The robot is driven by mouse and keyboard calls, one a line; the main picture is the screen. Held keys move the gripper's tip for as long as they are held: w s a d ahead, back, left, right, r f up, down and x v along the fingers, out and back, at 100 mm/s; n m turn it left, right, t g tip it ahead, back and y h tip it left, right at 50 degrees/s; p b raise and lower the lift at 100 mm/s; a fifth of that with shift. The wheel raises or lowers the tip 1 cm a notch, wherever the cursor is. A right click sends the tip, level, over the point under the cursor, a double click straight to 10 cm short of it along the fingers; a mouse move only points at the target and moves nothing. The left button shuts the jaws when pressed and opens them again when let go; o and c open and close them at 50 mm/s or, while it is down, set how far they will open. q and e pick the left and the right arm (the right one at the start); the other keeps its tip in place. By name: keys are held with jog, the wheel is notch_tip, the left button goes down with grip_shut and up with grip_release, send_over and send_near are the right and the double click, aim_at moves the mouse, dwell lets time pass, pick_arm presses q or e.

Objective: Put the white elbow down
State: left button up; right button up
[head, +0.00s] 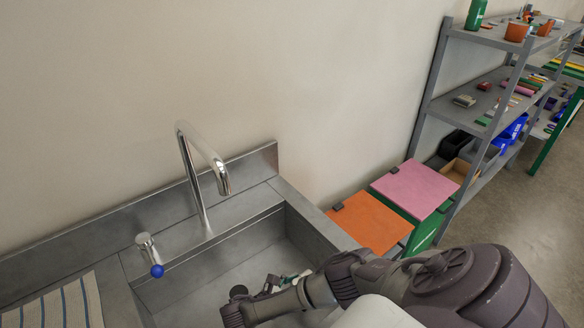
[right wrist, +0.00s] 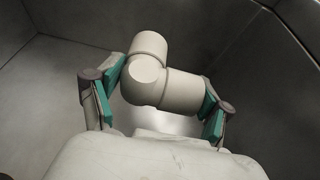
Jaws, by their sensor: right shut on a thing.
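The white elbow (right wrist: 146,82) is a short bent pipe fitting, seen in the right wrist view. My right gripper (right wrist: 158,95) is shut on it, with the teal finger pads on either side of the fitting. In the head view my right arm reaches into the metal sink (head: 225,283), and the gripper (head: 268,287) is low inside the basin. The elbow is mostly hidden there by my own arm. I cannot tell whether the elbow touches the sink floor. My left gripper is not in view.
A curved faucet (head: 187,160) and a lever with a blue end (head: 150,256) stand behind the basin. A striped cloth (head: 62,307) lies on the left. Orange (head: 369,222) and pink (head: 416,188) lidded bins and a grey shelf (head: 478,38) stand on the right.

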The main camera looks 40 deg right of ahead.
notch_tip(320, 180, down, 3)
jog(key=shift+f, duration=0.2)
notch_tip(320, 180, down, 4)
jog(key=shift+r+b, duration=0.1)
jog(key=shift+b, duration=0.95)
jog(key=o, duration=1.1)
jog(key=v, duration=1.1)
jog(key=shift+r+p, duration=0.15)
jog(key=shift+p, duration=0.25)
jog(key=shift+a+r, duration=0.1)
jog(key=shift+a, duration=0.4)
jog(key=shift+w, duration=0.1)
